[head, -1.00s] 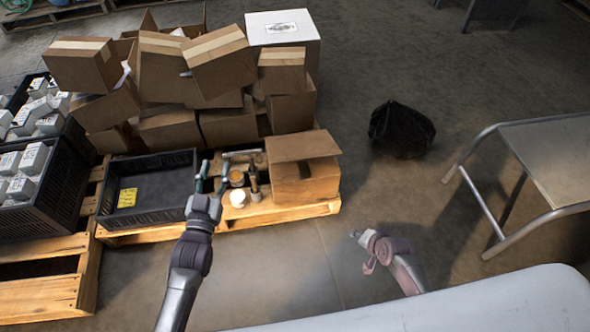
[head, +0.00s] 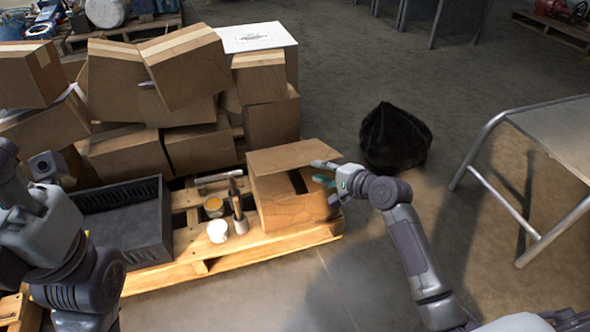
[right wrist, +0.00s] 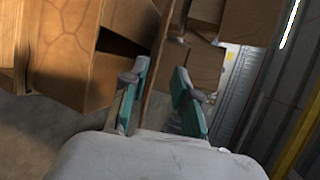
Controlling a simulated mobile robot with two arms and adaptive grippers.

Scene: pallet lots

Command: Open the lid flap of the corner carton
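The corner carton (head: 290,209) stands at the right end of the wooden pallet. Its brown lid flap (head: 289,156) is partly raised, with a dark gap below it. My right gripper (head: 324,173) is at the flap's right edge. In the right wrist view the flap (right wrist: 160,70) stands as a thin board between the two spread fingers of my right gripper (right wrist: 160,97). It is close to the left finger; whether they touch I cannot tell. My left arm is large at the left edge of the head view, and its fingers cannot be made out.
On the pallet (head: 205,268) beside the carton are a white cup (head: 218,231), an orange-topped tin (head: 213,206) and a black crate (head: 120,220). Piled cartons (head: 155,95) stand behind. A black bag (head: 395,138) and a metal-framed table (head: 560,130) are to the right, with free floor between.

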